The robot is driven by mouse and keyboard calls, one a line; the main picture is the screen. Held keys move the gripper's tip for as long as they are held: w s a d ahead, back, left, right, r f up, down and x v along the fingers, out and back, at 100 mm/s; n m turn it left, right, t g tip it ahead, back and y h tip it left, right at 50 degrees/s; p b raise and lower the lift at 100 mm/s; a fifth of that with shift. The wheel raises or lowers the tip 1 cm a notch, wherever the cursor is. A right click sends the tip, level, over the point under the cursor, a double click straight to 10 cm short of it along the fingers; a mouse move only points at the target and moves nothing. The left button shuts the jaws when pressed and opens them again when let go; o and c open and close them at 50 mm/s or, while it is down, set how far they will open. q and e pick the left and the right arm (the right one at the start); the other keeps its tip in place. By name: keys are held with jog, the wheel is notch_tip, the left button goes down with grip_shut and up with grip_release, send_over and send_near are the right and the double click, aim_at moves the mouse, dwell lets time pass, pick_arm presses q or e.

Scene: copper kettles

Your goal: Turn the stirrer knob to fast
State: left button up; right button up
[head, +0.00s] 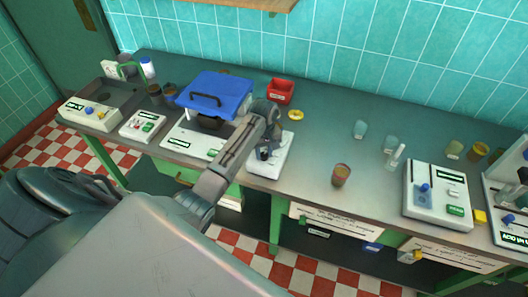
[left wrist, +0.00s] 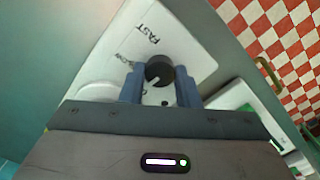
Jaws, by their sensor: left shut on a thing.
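The stirrer (head: 284,160) is a white unit on the bench, partly covered by my left arm in the head view. The left wrist view shows its white panel (left wrist: 117,45) with the word FAST and a partly covered second label. Its round black knob (left wrist: 160,69) has a white mark on its face, not clearly pointing at FAST. My left gripper (left wrist: 160,88) has its two blue-grey fingers on either side of the knob and is shut on it. In the head view the left gripper (head: 266,148) is over the stirrer. My right gripper does not show.
A blue lidded box (head: 215,92) stands close left of the stirrer, with a red bin (head: 281,91) and a yellow ring (head: 295,114) behind. A brown cup (head: 341,174) and a white device (head: 437,195) are to the right. The bench between stirrer and cup is clear.

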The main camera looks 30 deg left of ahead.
pick_arm(q)
jog(key=m, duration=1)
jog(key=shift+m, duration=0.4)
jog(key=m, duration=0.3)
jog(key=shift+m, duration=0.3)
jog(key=m, duration=0.3)
jog(key=shift+m, duration=0.3)
jog(key=m, duration=0.4)
jog(key=shift+m, duration=0.3)
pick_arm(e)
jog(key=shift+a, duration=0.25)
pick_arm(q)
jog(key=o, duration=1)
